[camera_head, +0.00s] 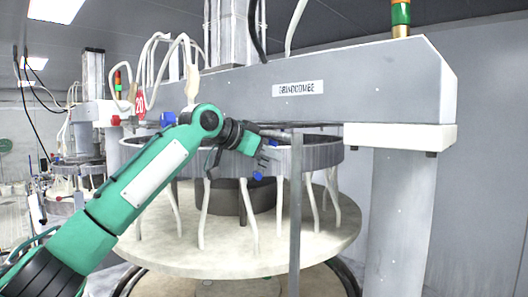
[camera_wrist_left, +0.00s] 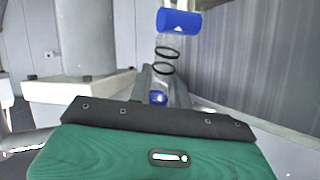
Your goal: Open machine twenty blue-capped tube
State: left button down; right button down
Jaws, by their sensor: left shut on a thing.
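My left gripper (camera_head: 264,155) is at the front rim of the ring-shaped part of the machine, right of the red tag reading 20 (camera_head: 140,103). In the left wrist view its fingers (camera_wrist_left: 161,78) are closed around the blue-capped tube. The clear tube (camera_wrist_left: 166,52) has two black rings and runs away from the fingers to a blue cap (camera_wrist_left: 179,22). Another blue part (camera_wrist_left: 158,97) shows between the fingers, close to the palm. In the head view only small blue bits (camera_head: 258,175) show by the gripper, and the clear tube is hard to make out. My right gripper is out of view.
A grey beam labelled GRINDCOMBE (camera_head: 300,88) spans above the gripper to a thick column (camera_head: 402,215) on the right. A thin grey post (camera_head: 295,225) stands just right of the gripper. The round platen (camera_head: 215,240) with several white hoses lies below.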

pick_arm(q)
jog(key=shift+w+d+f+m+g+y, duration=0.1)
jog(key=shift+d+f+m+g+y, duration=0.15)
jog(key=shift+d+y, duration=0.4)
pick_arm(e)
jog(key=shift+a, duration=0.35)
pick_arm(q)
jog(key=shift+a, duration=0.2)
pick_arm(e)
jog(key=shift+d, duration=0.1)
pick_arm(q)
jog(key=c, duration=1.6)
grip_release()
jog(key=shift+c, duration=0.2)
jog(key=shift+o, duration=0.2)
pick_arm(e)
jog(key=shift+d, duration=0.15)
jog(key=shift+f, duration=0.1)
